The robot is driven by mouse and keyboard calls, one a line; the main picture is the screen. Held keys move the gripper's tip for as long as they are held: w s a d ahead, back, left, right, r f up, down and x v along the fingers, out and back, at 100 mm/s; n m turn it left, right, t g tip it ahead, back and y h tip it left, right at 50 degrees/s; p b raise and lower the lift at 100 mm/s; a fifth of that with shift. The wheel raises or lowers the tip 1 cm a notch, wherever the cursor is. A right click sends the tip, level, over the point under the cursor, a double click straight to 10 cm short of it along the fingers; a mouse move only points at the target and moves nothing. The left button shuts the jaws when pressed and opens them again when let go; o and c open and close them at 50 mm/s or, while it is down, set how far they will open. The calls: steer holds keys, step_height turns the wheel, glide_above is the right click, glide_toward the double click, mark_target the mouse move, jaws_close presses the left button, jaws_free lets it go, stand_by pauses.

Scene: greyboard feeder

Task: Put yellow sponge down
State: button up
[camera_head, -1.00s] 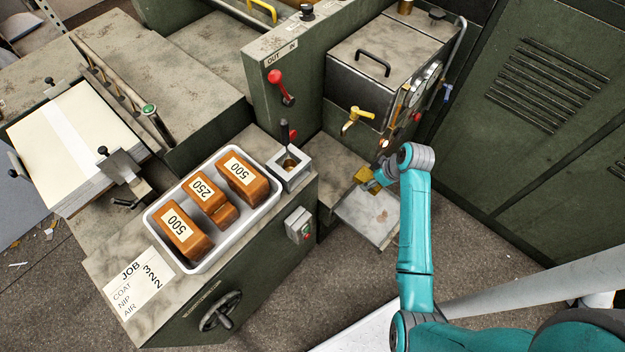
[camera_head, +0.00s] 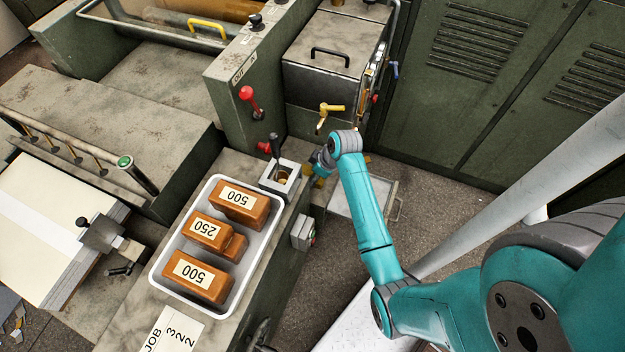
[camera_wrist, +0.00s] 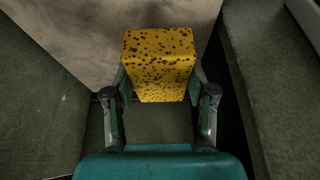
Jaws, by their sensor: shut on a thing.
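The yellow sponge (camera_wrist: 160,62), a block with dark specks, is in the wrist view between the two fingers of my gripper (camera_wrist: 159,88). The fingers are shut on its sides, and its far end points to the top of the picture. A stained beige surface (camera_wrist: 75,30) shows behind and beyond it; I cannot tell whether the sponge touches it. In the head view my gripper (camera_head: 317,168) is mostly hidden behind my wrist, low beside the machine, with only a small yellowish patch of the sponge showing.
A low metal tray (camera_head: 379,193) lies right of my gripper. A white tray (camera_head: 166,282) with three labelled brown blocks stands on the bench at left. A square metal cup (camera_head: 279,188) is close by. Green cabinets (camera_head: 450,110) stand behind.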

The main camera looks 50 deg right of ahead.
steer(key=shift+f, duration=1.85)
steer(key=shift+f, duration=0.1)
steer(key=o, duration=1)
steer(key=v, duration=1.2)
